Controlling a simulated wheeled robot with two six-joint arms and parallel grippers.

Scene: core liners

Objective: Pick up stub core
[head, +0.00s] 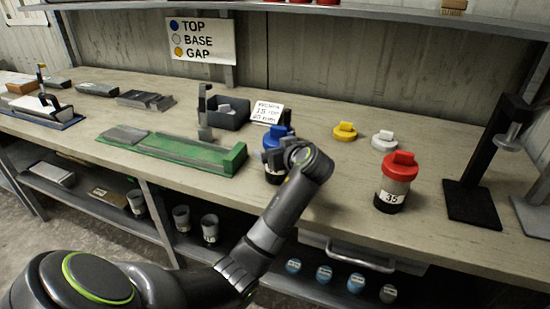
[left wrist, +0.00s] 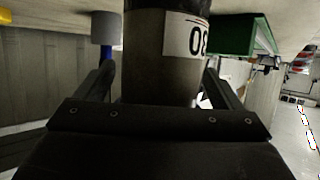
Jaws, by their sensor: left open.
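A grey-brown core cylinder (left wrist: 160,60) with a white numbered label stands between the two fingers of my left gripper (left wrist: 163,88) in the left wrist view, where it appears upside down. My gripper is open around it, and I cannot tell whether either finger touches it. In the head view my left wrist covers most of this cylinder, and a blue cap (head: 277,134) shows just above it. A similar cylinder (head: 392,190) with a red cap and a "35" label stands apart at the right. No label names the stub core. My right gripper is not in view.
A green tray (head: 218,161) lies left of my gripper, also in the left wrist view (left wrist: 242,33). A grey bin (head: 236,116), yellow cap (head: 344,131) and white cap (head: 384,139) sit behind. A black stand (head: 470,203) is at right. Bench is clear between the cylinders.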

